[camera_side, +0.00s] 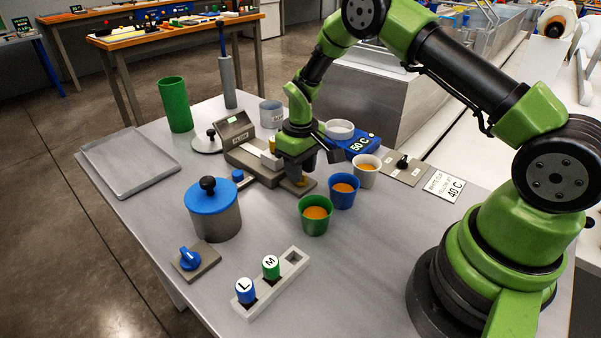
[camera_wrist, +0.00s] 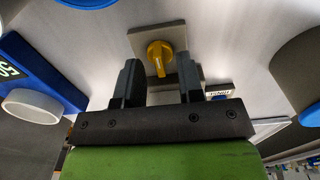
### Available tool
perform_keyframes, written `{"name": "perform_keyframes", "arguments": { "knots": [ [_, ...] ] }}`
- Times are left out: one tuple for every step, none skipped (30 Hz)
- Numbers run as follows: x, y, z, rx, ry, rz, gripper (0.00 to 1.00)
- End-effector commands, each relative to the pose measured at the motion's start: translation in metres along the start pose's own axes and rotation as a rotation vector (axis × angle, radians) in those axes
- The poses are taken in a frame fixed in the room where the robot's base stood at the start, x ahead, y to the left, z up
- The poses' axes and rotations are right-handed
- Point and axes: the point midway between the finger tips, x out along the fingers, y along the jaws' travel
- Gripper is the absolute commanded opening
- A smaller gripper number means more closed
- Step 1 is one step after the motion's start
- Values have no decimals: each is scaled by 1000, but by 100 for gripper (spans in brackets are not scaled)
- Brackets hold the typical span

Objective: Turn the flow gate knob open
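A yellow knob (camera_wrist: 160,56) sits on a square grey-brown plate (camera_wrist: 150,34) in the wrist view. In the side view the yellow knob (camera_side: 301,181) is mostly hidden under my gripper. My gripper (camera_wrist: 157,68) is open, with one dark finger on each side of the knob and a visible gap to each. In the side view my gripper (camera_side: 298,172) points down over the knob's plate (camera_side: 309,187). I cannot tell whether the fingertips reach down to the knob's height. No readable label shows on the yellow knob.
Green (camera_side: 314,227), blue (camera_side: 342,201) and white (camera_side: 366,182) cups with orange contents stand close right of my gripper. A blue 50 C unit (camera_side: 357,146) is behind. A blue-lidded pot (camera_side: 213,221) and blue knob (camera_side: 190,258) stand left.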

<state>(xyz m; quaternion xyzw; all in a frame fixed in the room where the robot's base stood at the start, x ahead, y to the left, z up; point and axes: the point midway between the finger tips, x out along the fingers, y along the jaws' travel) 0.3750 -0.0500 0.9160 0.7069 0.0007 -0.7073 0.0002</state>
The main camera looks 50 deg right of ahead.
Motion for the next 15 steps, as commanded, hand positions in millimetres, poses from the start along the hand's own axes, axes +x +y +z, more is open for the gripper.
{"name": "perform_keyframes", "arguments": {
  "knots": [
    [6,0,0,0,-1,0,35],
    [9,0,0,1,-1,0,35],
    [12,0,0,1,-1,-1,35],
    [14,0,0,2,-1,-1,35],
    [15,0,0,2,0,-1,35],
    [16,0,0,2,1,-1,35],
    [16,0,0,2,1,-1,35],
    [16,0,0,2,2,0,35],
    [16,0,0,1,2,0,35],
    [16,0,0,1,2,0,35],
    [16,0,0,1,2,0,35],
    [16,0,0,1,2,0,35],
    [16,0,0,1,2,0,35],
    [16,0,0,1,2,0,30],
    [16,0,0,1,2,0,21]
  ]
}}
